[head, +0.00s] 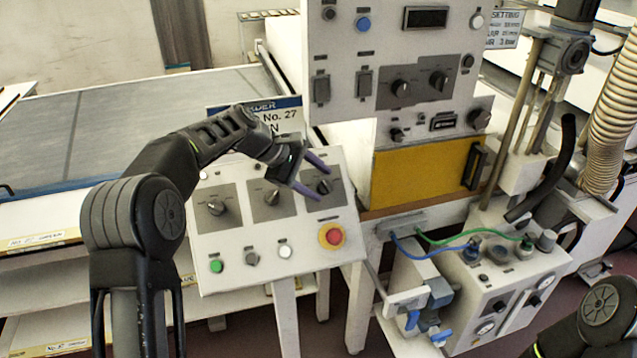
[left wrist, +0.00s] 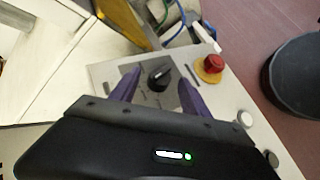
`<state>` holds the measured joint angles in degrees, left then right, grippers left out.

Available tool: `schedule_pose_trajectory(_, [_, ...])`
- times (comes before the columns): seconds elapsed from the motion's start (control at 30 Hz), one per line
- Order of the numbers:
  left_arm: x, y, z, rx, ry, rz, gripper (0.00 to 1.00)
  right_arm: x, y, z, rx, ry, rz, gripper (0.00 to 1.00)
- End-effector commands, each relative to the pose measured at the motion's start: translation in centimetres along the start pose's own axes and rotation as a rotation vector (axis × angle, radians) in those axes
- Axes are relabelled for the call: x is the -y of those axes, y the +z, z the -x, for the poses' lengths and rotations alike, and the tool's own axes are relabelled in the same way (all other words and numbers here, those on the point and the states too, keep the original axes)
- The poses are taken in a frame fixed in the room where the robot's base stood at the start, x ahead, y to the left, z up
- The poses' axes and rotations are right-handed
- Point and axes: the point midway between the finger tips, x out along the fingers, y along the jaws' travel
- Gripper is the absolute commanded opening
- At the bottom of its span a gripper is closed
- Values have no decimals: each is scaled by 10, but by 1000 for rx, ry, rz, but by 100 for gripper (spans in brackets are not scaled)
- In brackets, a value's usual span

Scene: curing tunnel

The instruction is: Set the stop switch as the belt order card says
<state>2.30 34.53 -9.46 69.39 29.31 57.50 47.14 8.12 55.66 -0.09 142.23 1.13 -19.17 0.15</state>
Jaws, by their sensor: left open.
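My left gripper (head: 311,177) is open at the sloped control panel (head: 240,236), its purple fingers on either side of the rightmost black rotary switch (head: 323,186). In the left wrist view the switch (left wrist: 158,77) lies between the spread fingers (left wrist: 157,92), with a gap to each; whether they are at knob height I cannot tell. Two more rotary switches, the middle one (head: 271,197) and the left one (head: 216,207), sit beside it. My right gripper is out of view.
A red mushroom button on a yellow ring (head: 332,236) sits just below the switch. Green (head: 217,266), grey and white buttons line the panel's lower edge. A tall control cabinet (head: 345,60) rises behind, with the belt (head: 140,120) at left and a pneumatic unit (head: 490,280) at right.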

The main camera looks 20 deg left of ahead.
Motion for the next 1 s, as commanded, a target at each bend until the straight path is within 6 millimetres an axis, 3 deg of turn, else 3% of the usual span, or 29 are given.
schedule_pose_trajectory(0.43, [1, -1, 65, -1, 1, 0, 55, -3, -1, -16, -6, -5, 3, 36])
schedule_pose_trajectory(1.0, [1, 0, 70, 0, -1, 0, 55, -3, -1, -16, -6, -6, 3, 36])
